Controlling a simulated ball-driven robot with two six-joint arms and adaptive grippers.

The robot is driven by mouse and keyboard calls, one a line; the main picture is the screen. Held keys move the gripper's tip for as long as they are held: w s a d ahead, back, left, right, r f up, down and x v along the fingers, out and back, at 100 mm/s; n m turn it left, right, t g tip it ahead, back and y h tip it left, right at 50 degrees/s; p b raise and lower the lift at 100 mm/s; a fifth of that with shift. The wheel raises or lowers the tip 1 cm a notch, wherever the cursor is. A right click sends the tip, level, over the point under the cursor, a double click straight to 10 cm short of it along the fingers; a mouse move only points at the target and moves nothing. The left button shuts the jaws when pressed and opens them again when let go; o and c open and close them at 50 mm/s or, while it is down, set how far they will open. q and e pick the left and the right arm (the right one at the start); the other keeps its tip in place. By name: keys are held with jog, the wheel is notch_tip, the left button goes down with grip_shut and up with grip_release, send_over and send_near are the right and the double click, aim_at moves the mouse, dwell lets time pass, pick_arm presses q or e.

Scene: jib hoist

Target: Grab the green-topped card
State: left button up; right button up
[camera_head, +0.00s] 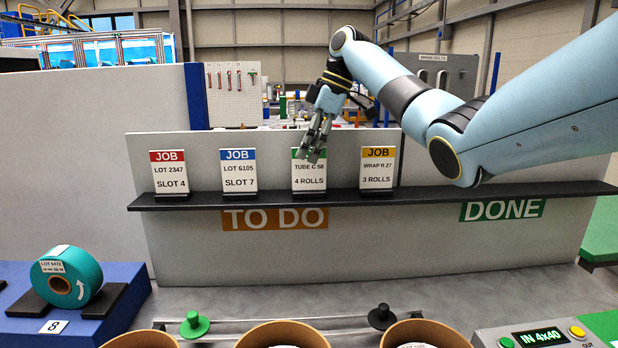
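The green-topped card (309,178) stands upright on the dark ledge, third from the left, and reads "TUBE C 58, 4 ROLLS". My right gripper (310,155) hangs over its top edge with the fingers pointing down. The fingers cover most of the green header. They appear a little apart, with no card clearly between them. Whether they touch the card I cannot tell. My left gripper is not in view.
Red-topped (170,174), blue-topped (239,170) and yellow-topped (377,170) cards stand on the same ledge (230,199). The ledge is clear above the "DONE" sign (502,210). A teal roll (68,276) sits at left; cardboard tubes (283,334) stand in front.

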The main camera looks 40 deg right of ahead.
aim_at(302, 190)
jog(key=p+x, duration=0.1)
jog(key=x, duration=0.2)
jog(key=shift+a+f+p, duration=0.15)
jog(key=shift+f+p, duration=0.15)
jog(key=shift+w+f, duration=0.15)
jog(key=shift+f, duration=0.2)
grip_shut()
